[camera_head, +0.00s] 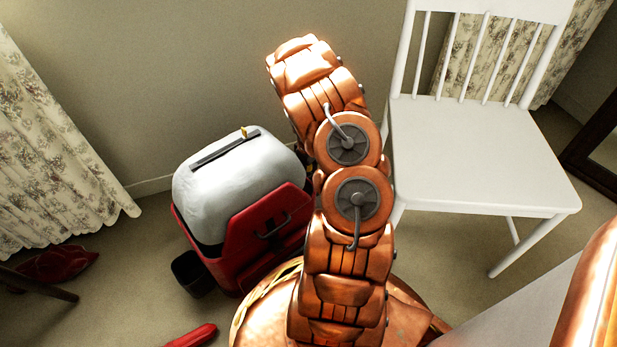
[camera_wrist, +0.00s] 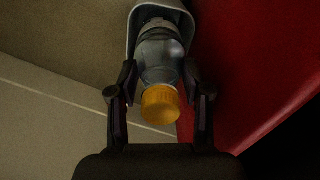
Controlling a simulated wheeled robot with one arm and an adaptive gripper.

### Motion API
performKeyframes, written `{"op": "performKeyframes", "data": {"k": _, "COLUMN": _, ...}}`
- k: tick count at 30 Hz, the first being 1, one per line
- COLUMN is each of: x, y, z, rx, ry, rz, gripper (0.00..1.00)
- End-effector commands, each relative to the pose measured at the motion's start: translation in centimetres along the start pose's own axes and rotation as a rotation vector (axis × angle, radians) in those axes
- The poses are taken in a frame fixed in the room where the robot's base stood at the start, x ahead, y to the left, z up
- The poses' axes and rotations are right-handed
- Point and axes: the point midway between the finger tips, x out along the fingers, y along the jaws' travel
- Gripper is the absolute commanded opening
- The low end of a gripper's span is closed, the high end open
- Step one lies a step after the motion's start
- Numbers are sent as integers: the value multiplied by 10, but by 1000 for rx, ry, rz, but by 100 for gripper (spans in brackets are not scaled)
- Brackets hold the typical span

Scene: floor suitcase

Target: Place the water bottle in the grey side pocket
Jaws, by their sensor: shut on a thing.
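The water bottle (camera_wrist: 160,65) is clear with an orange cap (camera_wrist: 160,104), and shows in the wrist view. My gripper (camera_wrist: 161,85) is shut on it, with one dark finger on each side. The cap points toward the wrist camera. The bottle's far end lies within the rim of the grey side pocket (camera_wrist: 133,30); how deep it sits I cannot tell. The pocket is beside the red suitcase wall (camera_wrist: 235,60). In the head view, my arm hides the bottle, the grey pocket and my gripper.
The red suitcase (camera_head: 232,255) with a pale rounded top (camera_head: 225,180) stands on the floor near the wall. A dark pocket (camera_head: 192,273) is on its left side. A white chair (camera_head: 470,150) stands right of my arm. A red object (camera_head: 192,336) lies on the floor in front.

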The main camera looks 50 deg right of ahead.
Motion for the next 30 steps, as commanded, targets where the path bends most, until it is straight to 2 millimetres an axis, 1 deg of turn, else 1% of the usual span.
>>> {"op": "performKeyframes", "data": {"k": 1, "x": 10, "y": 1, "z": 0, "rx": 1, "ry": 0, "rz": -1, "gripper": 0}}
{"op": "performKeyframes", "data": {"k": 4, "x": 19, "y": 1, "z": 0, "rx": 2, "ry": 1, "rz": 1, "gripper": 0}}
{"op": "performKeyframes", "data": {"k": 17, "x": 21, "y": 1, "z": -1, "rx": 2, "ry": 3, "rz": 2, "gripper": 0}}
{"op": "performKeyframes", "data": {"k": 18, "x": 22, "y": 2, "z": -1, "rx": 2, "ry": 3, "rz": 2, "gripper": 52}}
{"op": "performKeyframes", "data": {"k": 21, "x": 22, "y": 2, "z": -1, "rx": 2, "ry": 3, "rz": 2, "gripper": 60}}
{"op": "performKeyframes", "data": {"k": 30, "x": 21, "y": 1, "z": -1, "rx": 1, "ry": 2, "rz": 2, "gripper": 60}}
